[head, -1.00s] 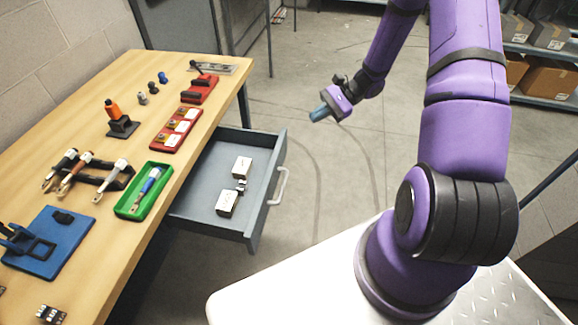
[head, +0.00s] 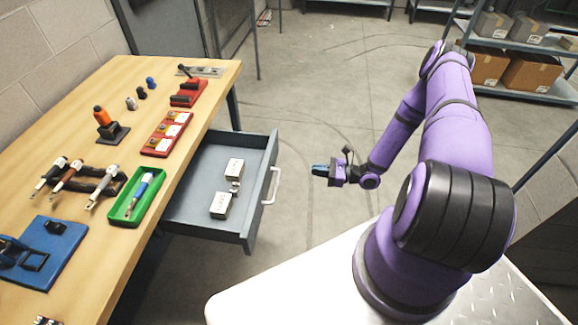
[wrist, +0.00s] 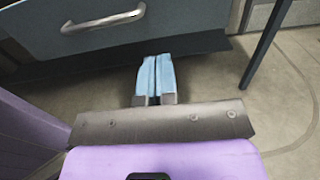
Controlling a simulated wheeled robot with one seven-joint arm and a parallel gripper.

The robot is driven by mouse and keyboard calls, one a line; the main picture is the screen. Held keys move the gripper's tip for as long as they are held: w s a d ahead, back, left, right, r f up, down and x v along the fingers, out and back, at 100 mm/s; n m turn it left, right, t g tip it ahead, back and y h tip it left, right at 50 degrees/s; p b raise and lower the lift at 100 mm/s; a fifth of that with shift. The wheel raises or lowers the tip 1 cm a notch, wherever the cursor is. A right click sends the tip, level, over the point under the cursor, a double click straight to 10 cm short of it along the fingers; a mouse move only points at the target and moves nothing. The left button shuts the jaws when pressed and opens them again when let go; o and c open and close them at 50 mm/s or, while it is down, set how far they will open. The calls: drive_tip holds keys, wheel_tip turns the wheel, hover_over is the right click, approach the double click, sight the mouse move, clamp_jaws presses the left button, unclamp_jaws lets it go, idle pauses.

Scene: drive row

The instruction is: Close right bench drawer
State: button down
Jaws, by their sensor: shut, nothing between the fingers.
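The right bench drawer (head: 222,191) is pulled out from under the wooden bench (head: 95,190). It is grey, with a silver bar handle (head: 271,186) on its front. Small white boxes (head: 221,205) lie inside it. In the wrist view the drawer front (wrist: 180,25) and its handle (wrist: 104,20) are at the top. My gripper (head: 319,170) is to the right of the handle in the head view, apart from it, pointing left. Its blue fingers (wrist: 155,76) are shut together with nothing between them, and they are clear of the drawer front.
On the bench are a green tray (head: 160,183), a red block holder (head: 166,134), a tool rack and a blue fixture (head: 45,250). Shelves with cardboard boxes (head: 530,72) stand at the back right. Open floor (head: 310,90) lies beyond the drawer.

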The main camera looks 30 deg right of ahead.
sight(272, 164)
drive_tip(key=x, duration=1.3)
drive_tip(key=shift+w+a, duration=0.3)
drive_tip(key=x, duration=2.6)
drive_tip(key=shift+w+a, duration=0.2)
drive_tip(key=shift+a, duration=0.1)
drive_tip(key=shift+w+a+r, duration=0.15)
drive_tip(key=shift+a, duration=0.05)
drive_tip(key=shift+a+r, duration=0.1)
